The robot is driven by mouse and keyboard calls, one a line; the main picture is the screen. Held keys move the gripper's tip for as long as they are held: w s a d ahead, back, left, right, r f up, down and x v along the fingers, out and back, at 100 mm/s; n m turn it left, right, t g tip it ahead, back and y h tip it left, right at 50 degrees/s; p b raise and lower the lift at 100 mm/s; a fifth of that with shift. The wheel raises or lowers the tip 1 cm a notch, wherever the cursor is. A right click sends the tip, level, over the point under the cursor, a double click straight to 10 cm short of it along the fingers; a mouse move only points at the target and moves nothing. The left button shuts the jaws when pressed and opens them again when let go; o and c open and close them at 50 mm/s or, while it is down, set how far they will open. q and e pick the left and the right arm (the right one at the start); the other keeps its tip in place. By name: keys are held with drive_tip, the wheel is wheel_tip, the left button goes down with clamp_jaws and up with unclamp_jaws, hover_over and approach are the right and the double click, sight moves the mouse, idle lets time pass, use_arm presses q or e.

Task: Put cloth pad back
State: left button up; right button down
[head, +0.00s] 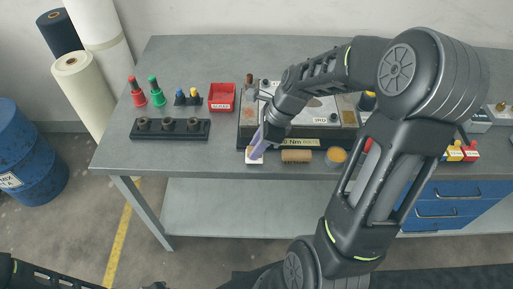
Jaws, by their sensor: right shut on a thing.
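My right gripper (259,148) reaches down to the front edge of the grey table, left of a wooden brush. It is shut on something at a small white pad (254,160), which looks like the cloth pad. The pad is at the tabletop; I cannot tell whether it touches the table. The gripper's fingers hide part of it. My left gripper is not clearly in view; only part of the left arm shows at the bottom left.
A battery-like case (320,120) lies behind. A red bin (222,97), a black holder (170,129) and red and green cones are at the left. The left front tabletop (170,160) is clear.

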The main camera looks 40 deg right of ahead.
drive_tip(key=shift+f, duration=0.55)
drive_tip(key=shift+f, duration=0.1)
drive_tip(key=c, duration=1.1)
unclamp_jaws()
drive_tip(key=shift+c, duration=0.2)
drive_tip(key=v, duration=1.2)
